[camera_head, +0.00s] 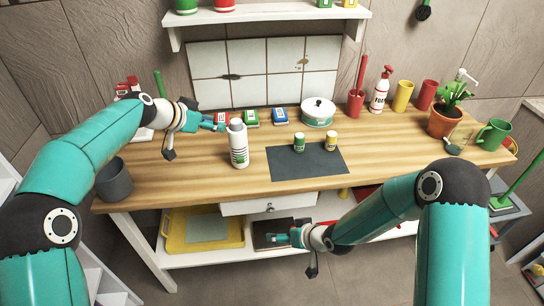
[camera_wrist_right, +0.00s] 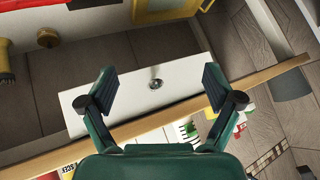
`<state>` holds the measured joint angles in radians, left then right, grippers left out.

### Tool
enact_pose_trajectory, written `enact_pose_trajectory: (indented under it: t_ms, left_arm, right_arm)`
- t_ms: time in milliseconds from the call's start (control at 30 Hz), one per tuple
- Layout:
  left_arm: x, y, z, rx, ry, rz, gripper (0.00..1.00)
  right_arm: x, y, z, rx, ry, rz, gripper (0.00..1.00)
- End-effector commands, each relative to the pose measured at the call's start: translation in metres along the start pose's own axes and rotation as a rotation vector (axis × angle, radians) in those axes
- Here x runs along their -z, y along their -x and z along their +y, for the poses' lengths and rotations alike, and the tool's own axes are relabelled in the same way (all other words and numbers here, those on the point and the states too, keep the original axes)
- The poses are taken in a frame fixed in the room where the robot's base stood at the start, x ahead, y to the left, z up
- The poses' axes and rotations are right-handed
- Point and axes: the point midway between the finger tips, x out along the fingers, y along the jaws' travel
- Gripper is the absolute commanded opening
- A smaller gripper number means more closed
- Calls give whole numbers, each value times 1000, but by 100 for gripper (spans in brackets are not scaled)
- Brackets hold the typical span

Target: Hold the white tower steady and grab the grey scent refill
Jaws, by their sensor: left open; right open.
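The white tower (camera_head: 239,150) stands upright on the wooden table, left of the dark mat, with dark slots low on its front. The grey scent refill (camera_head: 236,123) shows as the grey top of the tower. My left gripper (camera_head: 217,123) is open just left of the tower's top; whether it touches cannot be told. My right gripper (camera_head: 278,238) is open and empty, low in front of the table, below the drawer. In the right wrist view its fingers (camera_wrist_right: 162,92) are spread, with the drawer front beyond and part of what looks like the tower past the table edge.
Small coloured boxes (camera_head: 251,117) and a round white tin (camera_head: 318,112) stand behind. The drawer (camera_head: 268,206) and lower shelf lie under the tabletop.

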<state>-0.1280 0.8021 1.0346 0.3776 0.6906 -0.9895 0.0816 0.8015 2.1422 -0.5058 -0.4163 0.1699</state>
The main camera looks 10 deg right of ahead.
Motion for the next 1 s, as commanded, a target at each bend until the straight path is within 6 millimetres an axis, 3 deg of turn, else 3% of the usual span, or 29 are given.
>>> enact_pose_trajectory:
  t_ms: [33,200,300,400,500,667,1000]
  left_arm:
    - [0,0,0,0,0,0,42]
    - [0,0,0,0,0,0,42]
    - [0,0,0,0,0,0,42]
    - [0,-1,0,0,0,0,42]
    - [0,-1,0,0,0,0,42]
    - [0,-1,0,0,0,0,42]
    - [0,-1,0,0,0,0,42]
  right_arm:
    - [34,3,-2,11,61,67,90]
    - [125,20,-16,45,246,243,90]
    - [165,34,-26,57,337,319,90]
    - [193,45,-33,64,405,371,90]
    - [210,53,-38,67,445,403,90]
    - [220,52,-42,69,470,419,90]
    - [237,5,-51,71,470,417,90]
